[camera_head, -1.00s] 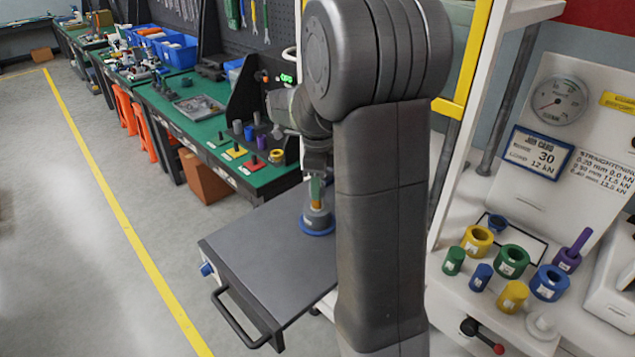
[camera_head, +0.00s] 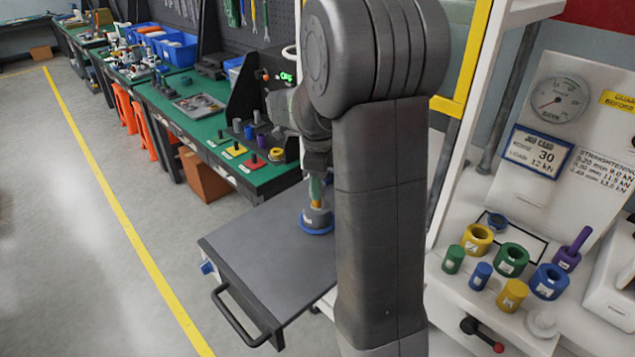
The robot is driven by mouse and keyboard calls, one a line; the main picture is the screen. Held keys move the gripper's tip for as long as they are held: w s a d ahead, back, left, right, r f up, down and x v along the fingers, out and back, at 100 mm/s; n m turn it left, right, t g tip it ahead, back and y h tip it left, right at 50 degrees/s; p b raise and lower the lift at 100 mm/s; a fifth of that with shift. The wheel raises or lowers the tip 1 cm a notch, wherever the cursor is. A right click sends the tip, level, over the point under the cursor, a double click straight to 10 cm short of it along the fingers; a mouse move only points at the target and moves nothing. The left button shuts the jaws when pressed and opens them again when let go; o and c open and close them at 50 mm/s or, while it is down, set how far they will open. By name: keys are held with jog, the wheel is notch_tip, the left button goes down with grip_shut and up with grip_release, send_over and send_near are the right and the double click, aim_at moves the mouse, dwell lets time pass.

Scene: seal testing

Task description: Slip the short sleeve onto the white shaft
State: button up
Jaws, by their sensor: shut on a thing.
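My gripper (camera_head: 317,186) points down over the grey cart top (camera_head: 262,250), partly hidden behind my arm. It looks shut on a small grey sleeve-like piece (camera_head: 318,214), with a green and tan part showing just above it. The grey piece is upright, on or just above a round blue base (camera_head: 317,227); I cannot tell whether they touch. The fingertips are too small to make out. I cannot tell whether a white shaft stands inside the grey piece.
The white bench holds a yellow ring (camera_head: 477,238), a green ring (camera_head: 512,260), a blue ring (camera_head: 550,281), several plugs and a red-tipped lever (camera_head: 496,346). A green bench (camera_head: 205,125) with pegs on coloured plates lies behind the cart. The cart top's left part is clear.

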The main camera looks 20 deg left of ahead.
jog(key=o, duration=0.7)
jog(key=o, duration=0.6)
notch_tip(320, 180, up, 10)
jog(key=p, duration=0.8)
